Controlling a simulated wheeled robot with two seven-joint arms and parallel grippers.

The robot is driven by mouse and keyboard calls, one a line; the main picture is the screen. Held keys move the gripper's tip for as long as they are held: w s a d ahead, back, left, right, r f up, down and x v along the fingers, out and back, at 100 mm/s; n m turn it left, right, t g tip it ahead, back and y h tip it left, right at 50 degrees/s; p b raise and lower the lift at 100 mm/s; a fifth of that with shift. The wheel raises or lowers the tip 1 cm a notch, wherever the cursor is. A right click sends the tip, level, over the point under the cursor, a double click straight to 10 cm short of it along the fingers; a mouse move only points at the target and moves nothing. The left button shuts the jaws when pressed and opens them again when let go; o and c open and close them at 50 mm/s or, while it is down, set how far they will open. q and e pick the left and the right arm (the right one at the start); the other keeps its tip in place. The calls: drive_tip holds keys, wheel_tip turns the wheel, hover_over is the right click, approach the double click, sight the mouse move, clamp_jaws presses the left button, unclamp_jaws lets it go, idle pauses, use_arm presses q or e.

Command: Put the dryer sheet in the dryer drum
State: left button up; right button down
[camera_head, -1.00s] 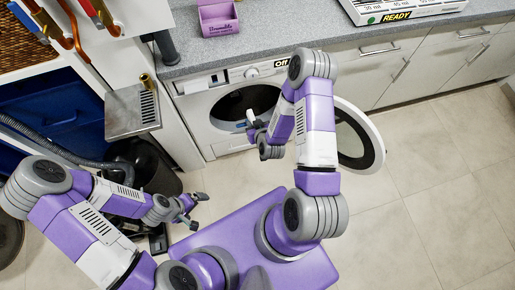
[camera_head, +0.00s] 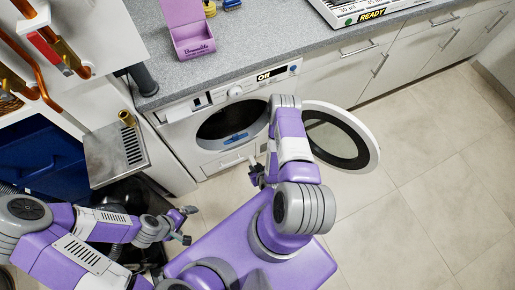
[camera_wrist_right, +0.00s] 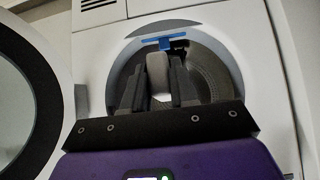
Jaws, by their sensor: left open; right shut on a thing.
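The white front-loading dryer stands under the counter with its round door (camera_head: 369,150) swung open to the right. Its dark drum (camera_head: 225,120) is open, and it also shows ahead in the right wrist view (camera_wrist_right: 215,78). My right gripper (camera_head: 256,173) is in front of the dryer, below the drum opening in the head view. In the right wrist view its dark fingers (camera_wrist_right: 157,88) are shut on a pale, rounded piece (camera_wrist_right: 158,68), apparently the dryer sheet. My left gripper (camera_head: 187,225) is open and empty, low at the left, away from the dryer.
An open purple box (camera_head: 192,40) stands on the grey counter (camera_head: 270,40). A blue part (camera_head: 235,138) shows at the drum opening. A metal shelf (camera_head: 115,155) juts out left of the dryer. The tiled floor (camera_head: 420,200) at the right is clear.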

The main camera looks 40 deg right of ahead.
drive_tip(key=w+d+f+b, duration=0.3)
drive_tip(key=w, duration=0.9)
drive_tip(key=w+d+f+b, duration=0.3)
drive_tip(key=w+f, duration=0.1)
drive_tip(key=w, duration=0.9)
drive_tip(key=w+d+f+b, duration=0.3)
drive_tip(key=w, duration=0.9)
drive_tip(key=shift+w+f, duration=0.15)
drive_tip(key=shift+f, duration=0.25)
drive_tip(key=c, duration=0.8)
unclamp_jaws()
